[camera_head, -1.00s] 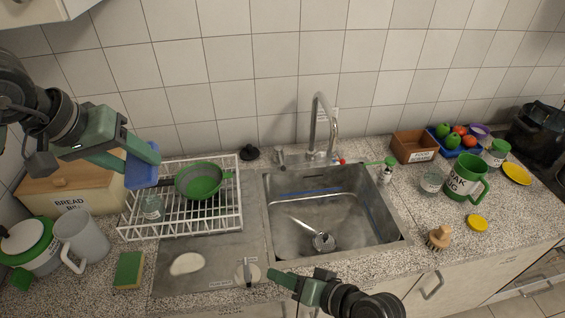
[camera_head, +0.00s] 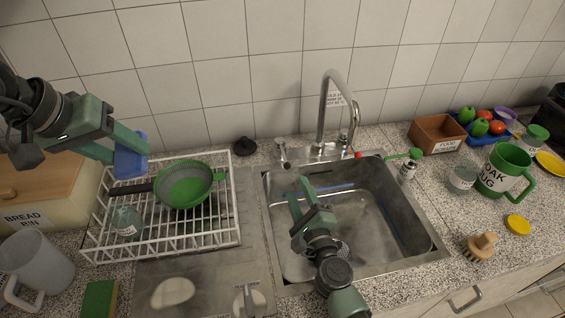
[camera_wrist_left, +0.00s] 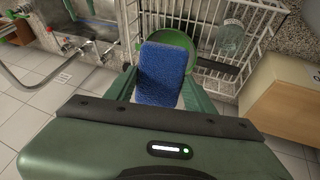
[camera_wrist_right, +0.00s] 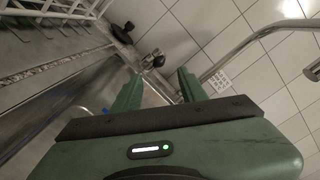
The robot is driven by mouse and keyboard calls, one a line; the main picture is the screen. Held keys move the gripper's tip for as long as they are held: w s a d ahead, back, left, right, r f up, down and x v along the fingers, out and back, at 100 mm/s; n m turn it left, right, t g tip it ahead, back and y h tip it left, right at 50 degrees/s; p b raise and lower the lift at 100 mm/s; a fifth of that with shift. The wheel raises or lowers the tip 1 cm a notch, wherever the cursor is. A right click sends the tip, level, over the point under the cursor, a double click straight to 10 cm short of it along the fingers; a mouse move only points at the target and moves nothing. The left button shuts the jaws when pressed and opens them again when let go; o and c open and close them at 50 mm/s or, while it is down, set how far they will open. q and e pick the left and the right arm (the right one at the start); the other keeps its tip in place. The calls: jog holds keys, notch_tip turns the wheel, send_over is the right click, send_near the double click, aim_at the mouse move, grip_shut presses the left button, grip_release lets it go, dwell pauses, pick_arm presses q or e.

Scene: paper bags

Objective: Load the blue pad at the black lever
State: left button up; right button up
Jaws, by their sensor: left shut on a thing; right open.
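The blue pad (camera_head: 130,160) is held by my left gripper (camera_head: 132,142), high at the left in the head view, near the left end of the dish rack. The left wrist view also shows the pad (camera_wrist_left: 162,75) between the fingers. My right gripper (camera_head: 301,194) is open and empty over the sink's left part. In the right wrist view, a small metal spout (camera_wrist_right: 152,60) stands beyond the open fingers (camera_wrist_right: 158,78). In the head view this spout (camera_head: 282,157) stands behind the sink, left of the tall tap. I cannot make out a black lever for certain.
The white dish rack (camera_head: 232,205) holds a green strainer (camera_head: 185,186) and a glass jar (camera_head: 127,222). The tall tap (camera_head: 324,115) rises behind the sink (camera_head: 425,252). A black stopper (camera_head: 245,146) lies behind the rack. A grey jug (camera_head: 38,265) stands front left.

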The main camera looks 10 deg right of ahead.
aim_at(286, 159)
jog(key=w, duration=1.2)
jog(key=shift+a+f, duration=0.15)
jog(key=shift+a, duration=0.25)
grip_shut()
dwell(0.8)
